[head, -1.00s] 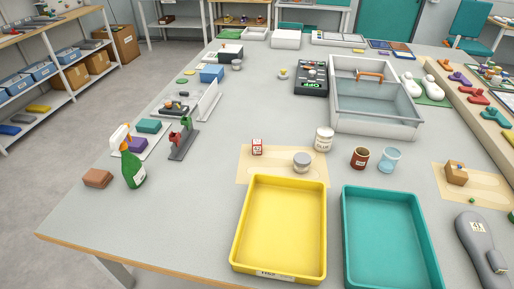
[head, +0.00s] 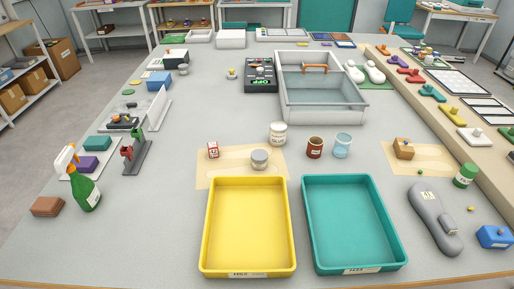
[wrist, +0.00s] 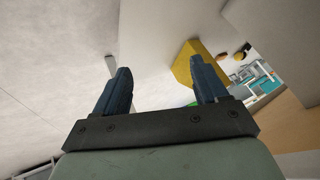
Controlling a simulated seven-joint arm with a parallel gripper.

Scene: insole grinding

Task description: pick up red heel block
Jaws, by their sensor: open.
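No red piece is plainly marked as the heel block. A reddish-brown block (head: 47,206) lies at the table's left edge in the head view, beside the green spray bottle. Red low pieces with knobs (head: 410,76) sit on the wooden ledge at the right, in a row with other colours. I cannot tell which of these is the red heel block. My gripper (wrist: 161,68) shows only in the wrist view. Its two dark blue fingers are wide apart with nothing between them. It is away from the pieces named; a blurry yellow shape (wrist: 187,62) lies beyond the right finger.
A yellow tray (head: 249,270) and a teal tray (head: 355,264) stand at the table's front. A spray bottle (head: 88,193), a grey insole form (head: 434,215) and a blue block (head: 494,237) stand nearby. Bare table lies left of the yellow tray.

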